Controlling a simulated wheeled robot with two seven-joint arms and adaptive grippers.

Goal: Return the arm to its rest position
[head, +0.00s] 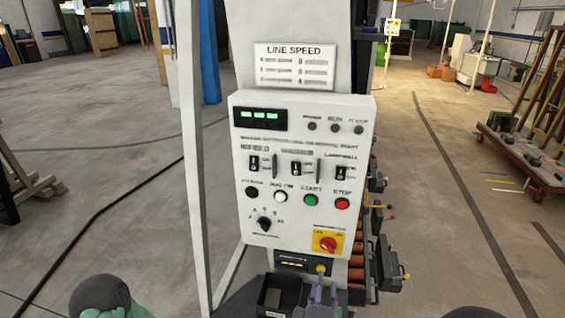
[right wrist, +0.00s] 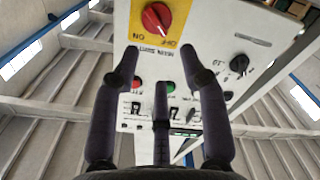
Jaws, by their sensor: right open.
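My right gripper (head: 322,292) shows at the bottom centre of the head view, low in front of the control panel (head: 299,225). In the right wrist view, my right gripper (right wrist: 158,68) has its dark fingers spread apart with nothing between them. The panel (right wrist: 210,45) appears upside down beyond the fingers. The red rotary knob (right wrist: 157,18) on its yellow plate lies past the fingertips; I cannot tell the exact gap. In the head view the red knob (head: 328,244) sits at the panel's lower right, above the gripper. My left gripper is not in view.
A white post (head: 190,130) stands left of the panel. Valves with handles (head: 385,260) stick out on its right side. A red cart (head: 520,160) stands at the far right. The floor left of the post is mostly open, with a black cable (head: 95,220) across it.

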